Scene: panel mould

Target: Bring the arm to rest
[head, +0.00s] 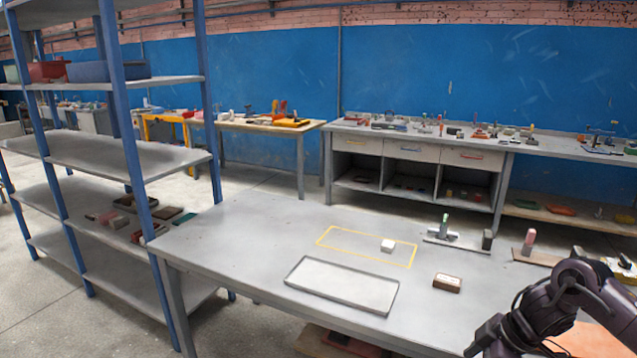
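My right arm (562,300) comes in at the lower right, bent over the front right of the grey table (230,235). Its dark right gripper (482,346) points down and left near the bottom edge; its fingers are too dark and small to read. Nothing clearly shows in it. My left gripper is not in view. A shallow grey tray (342,286) lies on the table, left of the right gripper. A small white block (387,245) sits inside a yellow outlined rectangle (335,243) behind the tray.
A brown block with a pale top (447,283) lies right of the tray. A grey plate with a green-topped part (445,232), a dark block (487,239) and a pink-topped piece (529,240) stand at the back right. Blue-post shelves (125,150) stand left. The table's left part is clear.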

